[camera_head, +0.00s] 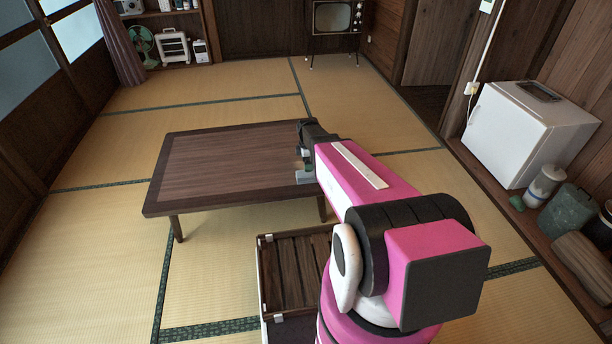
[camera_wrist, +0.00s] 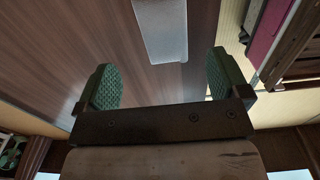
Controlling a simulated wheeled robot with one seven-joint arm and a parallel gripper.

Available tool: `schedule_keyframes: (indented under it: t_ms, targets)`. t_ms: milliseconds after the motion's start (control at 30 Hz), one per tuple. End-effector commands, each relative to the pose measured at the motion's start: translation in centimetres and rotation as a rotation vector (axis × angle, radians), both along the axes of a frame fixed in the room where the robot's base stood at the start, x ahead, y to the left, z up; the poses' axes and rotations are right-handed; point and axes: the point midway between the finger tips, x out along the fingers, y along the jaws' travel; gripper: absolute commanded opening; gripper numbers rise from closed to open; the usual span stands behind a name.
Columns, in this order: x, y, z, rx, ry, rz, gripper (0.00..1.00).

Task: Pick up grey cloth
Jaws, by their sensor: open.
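A pale grey, flat piece that looks like the grey cloth (camera_wrist: 162,30) lies on the brown wooden table in the wrist view, at the top middle. My gripper (camera_wrist: 164,84) is open, with its two green ribbed fingers apart and the space between them empty. The grey piece shows beyond the fingertips, in line with the gap. In the head view my gripper (camera_head: 304,170) is at the table's right end, partly hidden by my pink arm. I cannot make out the cloth clearly there.
The low table (camera_head: 225,165) is otherwise bare on top. A slatted crate (camera_head: 290,314) stands in front of it, partly behind my arm. A white fridge (camera_head: 510,132) and several containers line the right wall. Tatami floor is clear at left and behind the table.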

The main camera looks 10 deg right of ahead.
Motion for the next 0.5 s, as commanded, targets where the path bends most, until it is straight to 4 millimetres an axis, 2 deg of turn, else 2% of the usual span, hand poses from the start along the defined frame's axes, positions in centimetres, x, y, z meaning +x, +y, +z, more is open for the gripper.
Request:
schedule_keyframes:
  t_ms: [200, 500]
  targets:
    - [0.1, 0.0, -3.4, 0.0, 0.002, -0.002, 0.94]
    - [-0.2, 0.0, -5.5, 0.0, 0.001, -0.002, 0.94]
